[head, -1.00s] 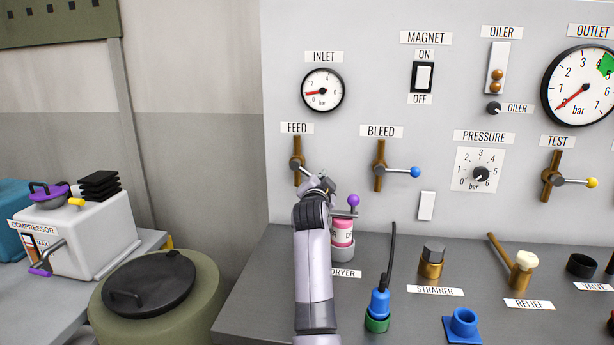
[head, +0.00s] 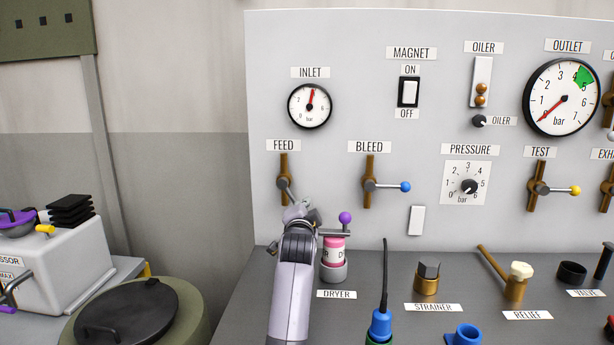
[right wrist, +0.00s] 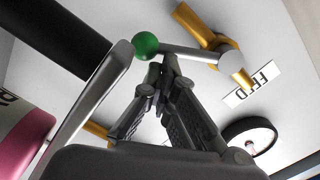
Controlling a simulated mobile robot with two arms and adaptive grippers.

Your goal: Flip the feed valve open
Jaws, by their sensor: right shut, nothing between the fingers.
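The feed valve (head: 283,165) is a brass vertical pipe on the grey panel under the FEED label. In the head view its grey lever (head: 288,191) slopes down to the right, and its end is hidden behind my right gripper (head: 300,207). In the right wrist view the lever (right wrist: 190,51) ends in a green knob (right wrist: 146,45). My right gripper (right wrist: 168,68) is shut and empty, its fingertips right beside the lever near the knob; I cannot tell whether they touch. The inlet gauge (head: 309,106) above has its needle pointing about straight up. My left gripper is not in view.
The bleed valve (head: 370,182) with its blue knob is to the right. The dryer (head: 333,255), pink and white with a purple-knobbed lever (head: 345,218), stands close beside my right arm. The compressor (head: 60,258) and a green drum (head: 187,323) are at left.

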